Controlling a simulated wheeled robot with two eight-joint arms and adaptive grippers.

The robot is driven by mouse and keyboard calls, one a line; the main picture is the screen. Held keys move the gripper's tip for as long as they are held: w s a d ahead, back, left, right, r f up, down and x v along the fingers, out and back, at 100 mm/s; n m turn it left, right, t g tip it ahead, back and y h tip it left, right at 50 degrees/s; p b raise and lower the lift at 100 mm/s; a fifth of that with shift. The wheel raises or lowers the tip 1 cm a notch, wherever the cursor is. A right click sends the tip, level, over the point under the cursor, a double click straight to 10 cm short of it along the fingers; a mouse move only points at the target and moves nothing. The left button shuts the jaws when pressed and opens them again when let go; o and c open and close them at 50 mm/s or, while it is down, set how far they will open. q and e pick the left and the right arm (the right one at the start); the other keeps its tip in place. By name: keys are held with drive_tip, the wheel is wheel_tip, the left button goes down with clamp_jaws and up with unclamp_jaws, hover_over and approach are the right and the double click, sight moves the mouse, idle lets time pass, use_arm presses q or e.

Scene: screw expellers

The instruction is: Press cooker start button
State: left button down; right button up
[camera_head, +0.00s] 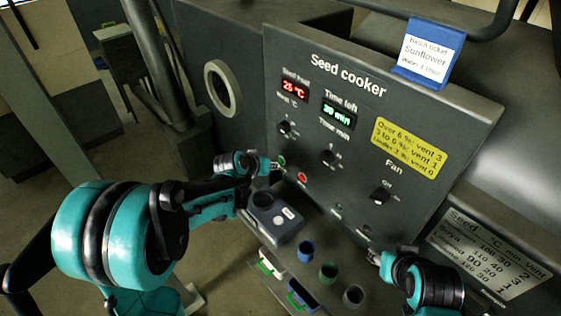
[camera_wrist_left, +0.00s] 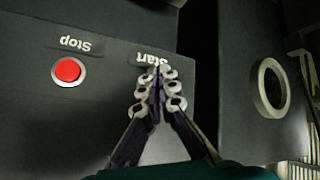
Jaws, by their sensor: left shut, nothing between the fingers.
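The seed cooker panel (camera_head: 345,150) is dark grey with knobs and displays; the red one reads about 25 °C, the green one 30 min. The green start button (camera_head: 282,161) sits low on its left, beside the red stop button (camera_head: 302,177). My left gripper (camera_head: 273,165) is shut and empty, its tips right by the green button. In the left wrist view, the shut fingertips (camera_wrist_left: 160,73) lie just below the upside-down "Start" label and hide the button; contact cannot be told. The red stop button (camera_wrist_left: 68,72) is clear to the left. My right gripper (camera_head: 375,257) is low at the right; its opening is unclear.
A grey device (camera_head: 274,218) stands on a shelf under the panel, close below my left gripper. Blue (camera_head: 306,251), green (camera_head: 328,272) and dark (camera_head: 353,295) cups stand to its right. A blue-backed sunflower batch ticket (camera_head: 428,52) is on the panel's top edge.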

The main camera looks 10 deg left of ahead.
use_arm(q)
drive_tip(key=shift+w+d, duration=0.1)
drive_tip(key=shift+w, duration=0.05)
drive_tip(key=shift+w+d, duration=0.2)
drive_tip(key=shift+w+d, duration=0.25)
drive_tip(key=shift+w, duration=0.1)
idle(1.0)
drive_tip(key=shift+s+a, duration=0.55)
drive_tip(key=shift+s, duration=0.15)
drive_tip(key=s+a, duration=0.1)
drive_tip(key=s, duration=0.1)
drive_tip(key=s+a, duration=0.2)
idle(0.6)
idle(0.7)
